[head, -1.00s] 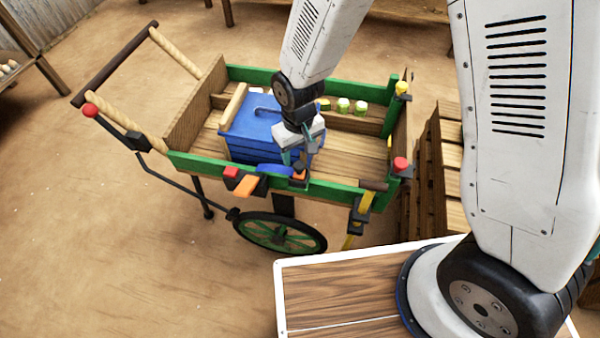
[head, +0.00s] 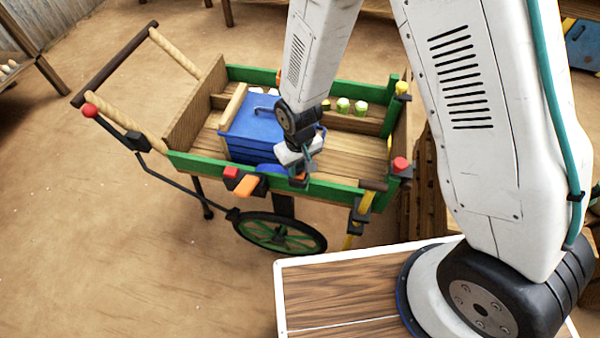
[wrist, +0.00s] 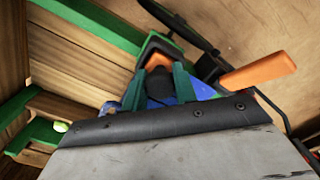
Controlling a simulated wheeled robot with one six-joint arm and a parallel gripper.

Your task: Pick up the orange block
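The orange block (head: 298,178) shows as a small patch by the green near rim of the cart (head: 340,193), mostly hidden by my gripper (head: 303,170). In the wrist view the orange block (wrist: 157,61) sits in a dark holder (wrist: 165,44) on the green rim. My gripper (wrist: 160,76) points at it with its two teal fingers apart. Their tips are at or just short of the block, one on each side. I cannot tell whether they touch it. A dark shape fills the space between the fingers.
An orange handle-like piece (head: 246,186) and a red piece (head: 231,173) stick out along the rim to the left. A blue box (head: 250,135) stands in the cart behind my gripper. Yellow-green items (head: 343,104) sit farther back. The cart's right floor is clear.

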